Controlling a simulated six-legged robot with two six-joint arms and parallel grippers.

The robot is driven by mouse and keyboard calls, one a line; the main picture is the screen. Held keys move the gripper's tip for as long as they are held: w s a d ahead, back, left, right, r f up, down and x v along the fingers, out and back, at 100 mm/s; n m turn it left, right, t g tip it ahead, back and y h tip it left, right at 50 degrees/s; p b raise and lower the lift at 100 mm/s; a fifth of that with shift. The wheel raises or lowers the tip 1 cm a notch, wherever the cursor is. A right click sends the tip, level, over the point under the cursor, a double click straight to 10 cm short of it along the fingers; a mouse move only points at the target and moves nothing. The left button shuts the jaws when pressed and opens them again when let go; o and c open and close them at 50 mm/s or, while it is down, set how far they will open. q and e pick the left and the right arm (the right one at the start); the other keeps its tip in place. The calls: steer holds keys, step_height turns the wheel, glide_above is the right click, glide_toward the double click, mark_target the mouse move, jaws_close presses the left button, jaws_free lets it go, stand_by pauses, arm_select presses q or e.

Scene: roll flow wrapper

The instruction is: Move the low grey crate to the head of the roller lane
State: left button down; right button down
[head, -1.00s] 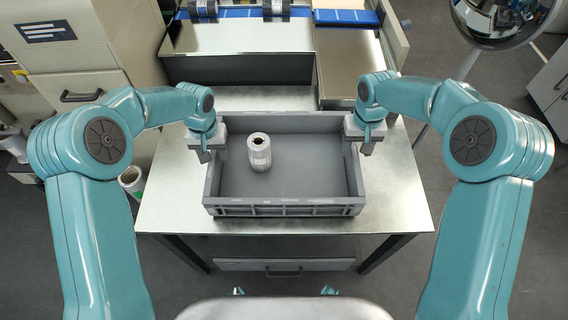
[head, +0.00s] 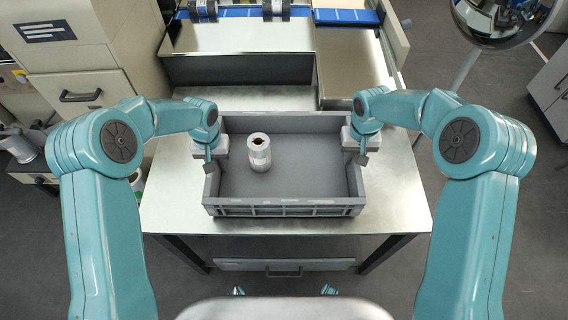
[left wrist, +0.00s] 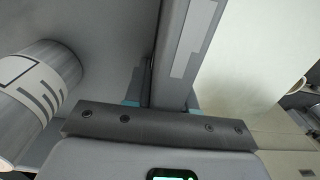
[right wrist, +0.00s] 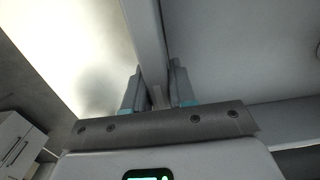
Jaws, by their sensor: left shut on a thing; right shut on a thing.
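The low grey crate (head: 285,210) sits level over the metal table in the head view, with a white roll (head: 259,152) standing inside near its left side. My left gripper (head: 209,152) is shut on the crate's left wall, and that wall runs between its fingers in the left wrist view (left wrist: 186,55). My right gripper (head: 361,152) is shut on the right wall, which also shows in the right wrist view (right wrist: 146,40). I cannot tell whether the crate's underside touches the table. I cannot clearly make out a roller lane.
The metal table (head: 400,205) has bare margins left and right of the crate. Behind it stand a metal-topped machine body (head: 240,38) and a raised metal surface (head: 350,65). A beige cabinet (head: 75,85) is at the left. A shiny dome (head: 500,20) on a stand is at the right.

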arm_select(q)
steer(key=shift+w+r, duration=0.1)
steer(key=shift+r, duration=0.1)
arm_select(e)
steer(key=shift+w+r, duration=0.1)
steer(key=shift+r, duration=0.1)
